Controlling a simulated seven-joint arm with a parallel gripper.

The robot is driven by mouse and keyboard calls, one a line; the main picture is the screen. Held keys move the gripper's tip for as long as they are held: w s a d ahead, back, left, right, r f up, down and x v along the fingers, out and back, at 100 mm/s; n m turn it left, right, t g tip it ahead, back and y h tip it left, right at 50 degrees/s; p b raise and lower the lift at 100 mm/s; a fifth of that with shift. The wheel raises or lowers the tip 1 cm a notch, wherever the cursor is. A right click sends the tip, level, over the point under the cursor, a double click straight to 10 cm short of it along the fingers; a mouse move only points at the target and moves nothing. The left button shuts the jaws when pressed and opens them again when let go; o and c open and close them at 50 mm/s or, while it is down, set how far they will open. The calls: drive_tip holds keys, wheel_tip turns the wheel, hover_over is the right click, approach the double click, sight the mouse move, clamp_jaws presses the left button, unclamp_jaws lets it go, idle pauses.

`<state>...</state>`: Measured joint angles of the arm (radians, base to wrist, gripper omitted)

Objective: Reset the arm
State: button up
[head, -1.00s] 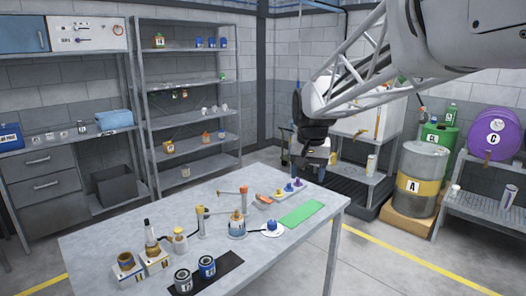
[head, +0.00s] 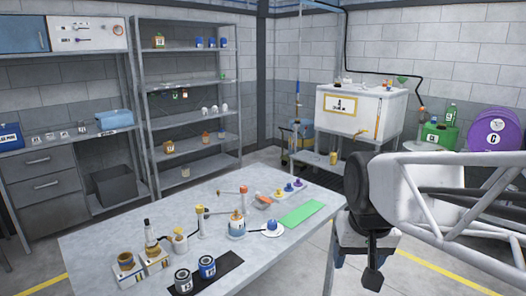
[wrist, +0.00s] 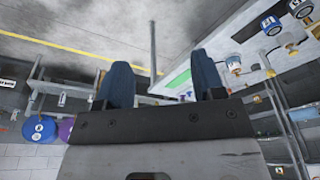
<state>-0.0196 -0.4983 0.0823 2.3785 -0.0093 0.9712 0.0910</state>
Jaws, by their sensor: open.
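My gripper (head: 373,276) hangs at the right of the head view, beside the table's right edge and below the level of the bench items, with its arm reaching in from the right. In the wrist view its two blue fingers (wrist: 163,85) stand apart with nothing between them, so it is open and empty. The work table (head: 110,232) lies to the left of the gripper. The gripper is apart from the table's items.
The table holds a green mat (head: 303,213), several small cans and fixtures, and a black mat (head: 232,268) with two cans. A white tank (head: 352,118) stands behind. A purple drum (head: 494,135) and green container (head: 440,136) are at the right. Shelves line the left.

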drive_tip(key=s+d+f, duration=0.1)
drive_tip(key=s+f, duration=0.3)
drive_tip(key=s, duration=0.4)
drive_tip(key=shift+s+f+n, duration=0.2)
drive_tip(key=shift+n, duration=0.1)
idle(0.8)
